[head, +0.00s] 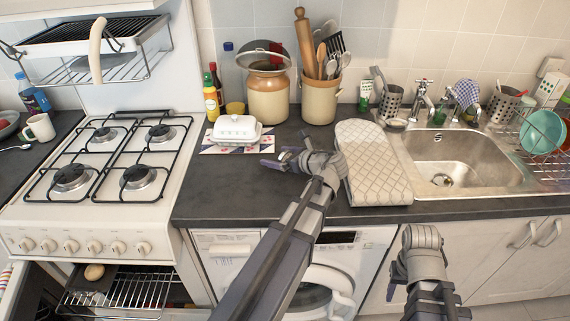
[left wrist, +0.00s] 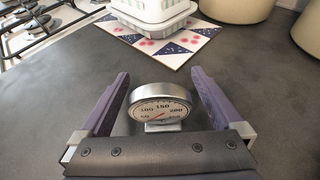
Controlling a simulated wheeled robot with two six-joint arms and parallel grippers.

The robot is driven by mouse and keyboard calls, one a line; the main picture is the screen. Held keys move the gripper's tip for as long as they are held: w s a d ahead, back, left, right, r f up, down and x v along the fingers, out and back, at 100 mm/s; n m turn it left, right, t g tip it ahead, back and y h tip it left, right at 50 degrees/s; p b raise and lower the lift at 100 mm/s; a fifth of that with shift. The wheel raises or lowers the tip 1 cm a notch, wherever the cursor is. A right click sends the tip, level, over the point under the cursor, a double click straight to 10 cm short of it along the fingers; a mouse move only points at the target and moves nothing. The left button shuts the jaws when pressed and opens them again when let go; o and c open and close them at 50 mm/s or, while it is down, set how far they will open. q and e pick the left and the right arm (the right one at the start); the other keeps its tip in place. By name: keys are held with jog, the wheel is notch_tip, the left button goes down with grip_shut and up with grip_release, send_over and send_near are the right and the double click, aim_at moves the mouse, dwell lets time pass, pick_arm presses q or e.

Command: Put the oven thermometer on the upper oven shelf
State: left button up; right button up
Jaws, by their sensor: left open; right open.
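The oven thermometer (left wrist: 160,104), a round silver dial on a small foot, stands upright on the dark counter. In the left wrist view it is between the two purple fingers of my left gripper (left wrist: 160,92), which is open, with gaps on both sides. In the head view my left gripper (head: 286,155) is low over the counter, and I cannot make out the thermometer clearly there. The oven under the hob is open, and a wire shelf (head: 135,290) shows inside it. My right arm is at the lower right; its gripper's fingers are not visible.
A white butter dish (head: 237,129) on a patterned mat (head: 207,148) stands just beyond the thermometer. A folded quilted cloth (head: 372,165) lies to its right. The hob (head: 110,160) is left of the counter. A brown, potato-like item (head: 94,272) is at the oven shelf's left.

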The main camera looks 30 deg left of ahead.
pick_arm(q)
grip_shut()
notch_tip(320, 180, up, 10)
jog(key=p, duration=1)
dwell(0.4)
